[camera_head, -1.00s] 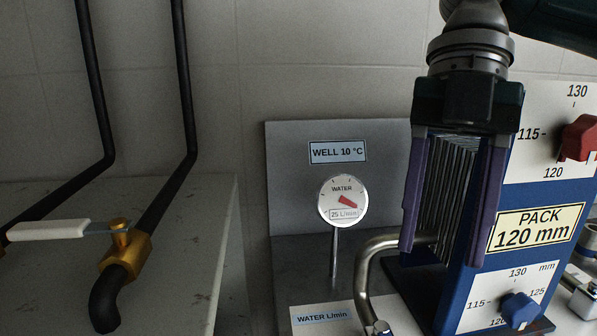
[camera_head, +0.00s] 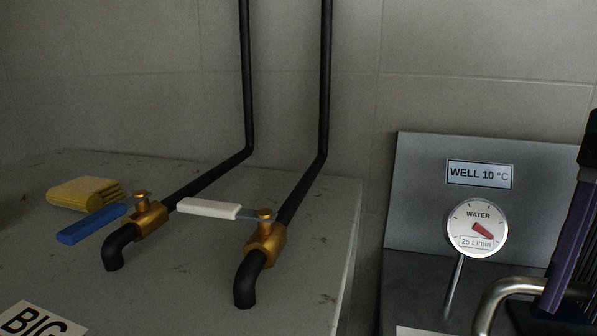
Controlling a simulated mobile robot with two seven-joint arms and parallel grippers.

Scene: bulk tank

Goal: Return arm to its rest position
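My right gripper (camera_head: 572,245) is at the right edge of the head view, with only one purple finger and a bit of its dark body in sight. The other finger is cut off by the frame. A second ago both fingers stood wide apart in front of the ridged plates of the blue pack, and the visible finger keeps nearly the same place beside the water gauge (camera_head: 477,228). Whether it touches the plates cannot be told. My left gripper is not in view.
A bent metal pipe (camera_head: 490,308) runs close by the finger. A grey panel with a WELL 10 °C label (camera_head: 479,174) stands behind. To the left, a pale counter (camera_head: 190,290) bears black pipes with white-handled (camera_head: 208,208) and blue-handled (camera_head: 92,224) valves and a yellow block (camera_head: 84,193).

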